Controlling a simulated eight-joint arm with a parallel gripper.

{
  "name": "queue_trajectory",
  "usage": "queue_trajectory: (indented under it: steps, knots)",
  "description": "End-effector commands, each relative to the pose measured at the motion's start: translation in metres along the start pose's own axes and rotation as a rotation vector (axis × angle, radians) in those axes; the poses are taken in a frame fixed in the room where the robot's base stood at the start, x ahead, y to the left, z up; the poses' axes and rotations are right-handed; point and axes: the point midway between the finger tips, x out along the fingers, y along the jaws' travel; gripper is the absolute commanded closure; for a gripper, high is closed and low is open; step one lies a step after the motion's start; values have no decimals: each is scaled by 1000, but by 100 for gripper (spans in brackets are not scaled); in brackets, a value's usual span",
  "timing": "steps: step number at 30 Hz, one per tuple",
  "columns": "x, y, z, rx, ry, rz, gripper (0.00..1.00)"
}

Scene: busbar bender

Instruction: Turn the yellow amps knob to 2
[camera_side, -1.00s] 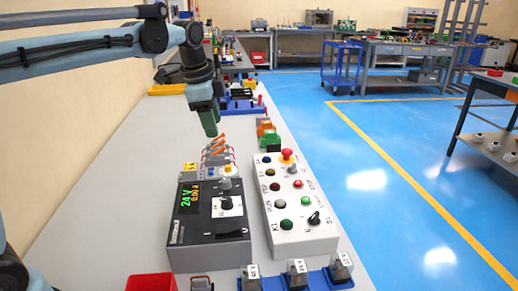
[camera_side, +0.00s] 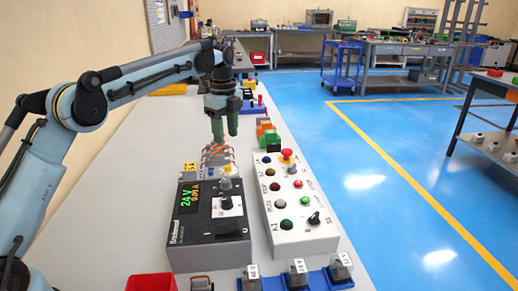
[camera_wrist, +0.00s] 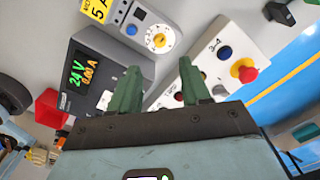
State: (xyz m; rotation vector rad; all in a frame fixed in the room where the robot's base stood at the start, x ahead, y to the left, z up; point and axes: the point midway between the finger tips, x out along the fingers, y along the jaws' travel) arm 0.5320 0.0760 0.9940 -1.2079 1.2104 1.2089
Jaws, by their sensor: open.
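The yellow amps knob (camera_wrist: 159,40) sits at the centre of a white dial on a small grey unit (camera_wrist: 172,16). In the side view the knob (camera_side: 227,169) shows as a small yellow spot behind the black power supply. I cannot read its setting. My gripper (camera_side: 225,137) points down, open and empty, above and behind the unit. In the wrist view its two green fingers (camera_wrist: 160,72) are apart, and the knob shows between and beyond their tips, not touched.
The power supply (camera_side: 184,226) with a 24 V display stands in front of the unit. A button box (camera_side: 274,217) with a red emergency stop (camera_side: 287,154) stands to the right. Orange-levered terminals (camera_side: 217,151) sit just behind the unit. A blue button (camera_wrist: 131,29) is beside the dial.

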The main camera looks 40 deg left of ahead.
Motion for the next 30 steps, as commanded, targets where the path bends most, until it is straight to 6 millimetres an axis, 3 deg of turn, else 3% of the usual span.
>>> queue_trajectory:
  steps: [15,21,30]
  knots:
    - [82,0,0,-1,0,-1,53]
    - [96,0,0,-1,0,-1,53]
    - [98,0,0,-1,0,-1,53]
